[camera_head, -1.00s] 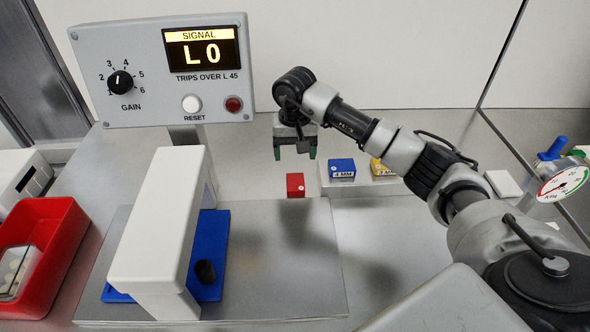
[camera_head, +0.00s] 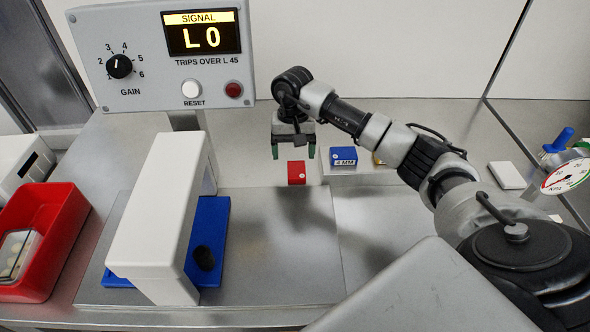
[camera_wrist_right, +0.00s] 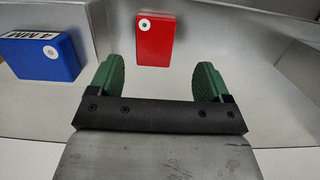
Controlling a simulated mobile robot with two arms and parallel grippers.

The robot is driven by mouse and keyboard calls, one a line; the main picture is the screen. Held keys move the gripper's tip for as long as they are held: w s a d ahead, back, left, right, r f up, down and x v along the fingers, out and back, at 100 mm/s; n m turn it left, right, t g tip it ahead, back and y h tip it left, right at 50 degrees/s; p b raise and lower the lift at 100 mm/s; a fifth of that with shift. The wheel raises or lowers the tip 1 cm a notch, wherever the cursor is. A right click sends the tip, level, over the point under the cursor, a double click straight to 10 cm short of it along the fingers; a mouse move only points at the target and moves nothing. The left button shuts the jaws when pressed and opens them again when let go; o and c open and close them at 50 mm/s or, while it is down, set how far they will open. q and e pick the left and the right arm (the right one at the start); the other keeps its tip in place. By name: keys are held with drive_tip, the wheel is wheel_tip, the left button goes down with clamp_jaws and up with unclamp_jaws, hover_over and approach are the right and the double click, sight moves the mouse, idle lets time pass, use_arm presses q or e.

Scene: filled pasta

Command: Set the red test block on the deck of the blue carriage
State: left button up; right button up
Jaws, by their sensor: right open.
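The red test block (camera_head: 296,173) sits on the grey metal surface right of the white arch, near a low step. In the right wrist view the red block (camera_wrist_right: 155,39) lies beyond the fingertips, roughly between them and slightly left of centre. My right gripper (camera_head: 293,152) is open and empty, with green fingers just above and behind the block in the head view; it also shows in the right wrist view (camera_wrist_right: 156,80). The blue carriage (camera_head: 209,235) lies under the white arch, partly hidden by it, with a dark round knob or hole on its right part. My left gripper is not in view.
A blue block (camera_head: 344,156) marked 4 MM stands on the low step, with a yellow block (camera_head: 378,160) mostly hidden behind my arm. The white arch (camera_head: 154,215) covers the carriage. A red bin (camera_head: 38,240) stands left. The signal box (camera_head: 160,55) reads L 0.

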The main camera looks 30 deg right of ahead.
sight(297, 169)
drive_tip(key=f+p, duration=0.1)
drive_tip(key=f, duration=0.1)
drive_tip(key=s+f, duration=0.1)
drive_tip(key=f, duration=0.1)
drive_tip(key=shift+s+f+p, duration=0.15)
drive_tip(key=shift+f+p, duration=0.05)
drive_tip(key=shift+p, duration=0.15)
drive_tip(key=shift+f, duration=0.4)
drive_tip(key=shift+c, duration=0.3)
drive_tip(key=c, duration=1)
drive_tip(key=shift+r, duration=0.1)
